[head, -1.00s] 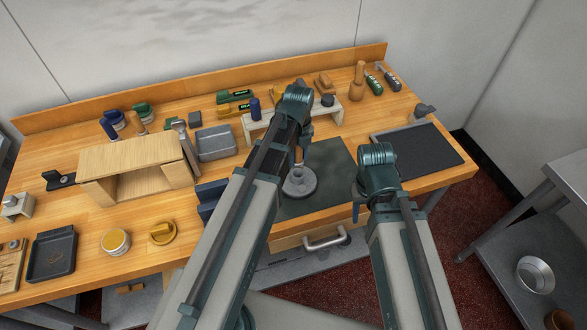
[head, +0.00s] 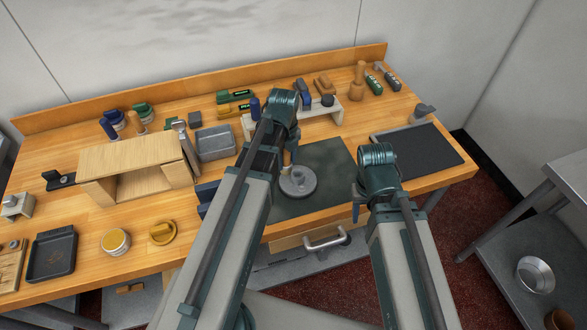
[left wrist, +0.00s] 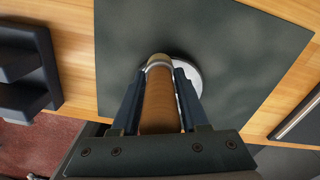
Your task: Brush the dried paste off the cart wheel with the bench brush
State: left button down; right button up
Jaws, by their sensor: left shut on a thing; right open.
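The cart wheel (head: 300,184), a grey disc, lies flat on the dark green mat (head: 327,160). It also shows in the left wrist view (left wrist: 196,80), partly behind my gripper. My left gripper (left wrist: 159,95) is shut on a brown wooden round handle (left wrist: 160,108) with a pale metal band, which I take for the bench brush. The brush's bristles are hidden, so I cannot tell whether they touch the wheel. In the head view my left gripper (head: 289,157) is at the wheel's upper left edge. My right gripper (head: 358,204) is open and empty near the table's front edge.
A wooden shelf box (head: 135,152) and a grey metal bin (head: 216,143) stand to the left. A low white rack (head: 319,120) with tools stands behind the mat. A dark tray (head: 425,150) lies to the right. A dark blue holder (left wrist: 25,70) lies left of the mat.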

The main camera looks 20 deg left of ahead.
pick_arm(q)
jog(key=shift+s+a, duration=0.4)
jog(key=shift+a, duration=0.2)
jog(key=shift+w+d, duration=0.75)
jog(key=shift+d, duration=0.35)
jog(key=shift+w+d, duration=0.7)
jog(key=shift+d, duration=0.35)
jog(key=shift+f, duration=0.1)
jog(key=shift+s+a, duration=0.15)
